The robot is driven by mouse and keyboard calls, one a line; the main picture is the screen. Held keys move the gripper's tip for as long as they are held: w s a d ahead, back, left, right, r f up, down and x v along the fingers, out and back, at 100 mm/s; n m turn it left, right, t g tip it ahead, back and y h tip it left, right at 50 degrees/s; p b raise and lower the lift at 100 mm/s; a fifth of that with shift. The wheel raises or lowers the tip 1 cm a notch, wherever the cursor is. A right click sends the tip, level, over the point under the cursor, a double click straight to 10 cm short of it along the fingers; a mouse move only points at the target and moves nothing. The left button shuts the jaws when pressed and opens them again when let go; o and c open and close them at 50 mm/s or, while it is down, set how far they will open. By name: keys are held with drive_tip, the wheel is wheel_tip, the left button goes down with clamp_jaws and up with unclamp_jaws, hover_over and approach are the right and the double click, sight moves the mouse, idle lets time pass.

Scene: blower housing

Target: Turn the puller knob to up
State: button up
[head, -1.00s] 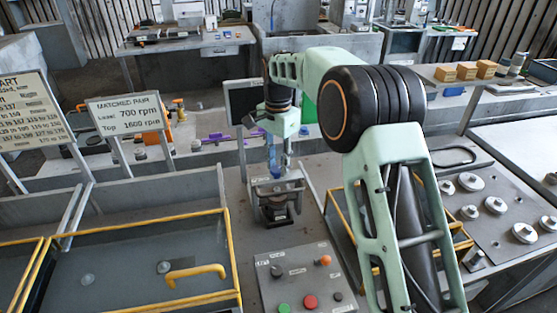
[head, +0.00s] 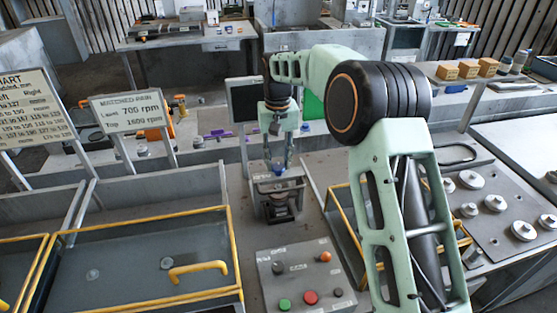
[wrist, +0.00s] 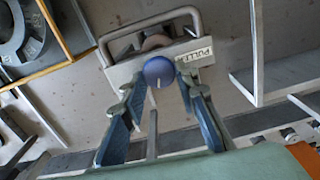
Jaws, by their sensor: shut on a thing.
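The puller (head: 277,198) is a small grey metal fixture with a handle frame, standing on the bench behind the control box. It also shows in the wrist view (wrist: 122,74), with a label (wrist: 199,55) reading "PULL…", partly cut off. Its round blue knob (wrist: 159,71) carries a pale line that runs toward the bottom of the wrist picture. The knob (head: 279,170) is small in the head view. My gripper (wrist: 160,82) points down over the puller, its two blue-padded fingers on either side of the knob, shut on it. The fingertips partly hide the knob's sides.
A control box (head: 306,278) with green, red and orange controls stands in front of the puller. A yellow-railed bin (head: 130,262) lies to the left. A dark screen (head: 245,101) stands behind. Another yellow-railed bin (head: 345,228) is close on the right.

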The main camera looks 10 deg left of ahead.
sight(277, 165)
drive_tip(key=shift+a+n, duration=0.1)
drive_tip(key=shift+n, duration=1.6)
drive_tip(key=shift+o, duration=0.2)
drive_tip(key=shift+c, duration=0.2)
drive_tip(key=o, duration=1.2)
drive_tip(key=shift+c, duration=0.2)
drive_tip(key=shift+r, duration=0.15)
wheel_tip(277, 165, up, 12)
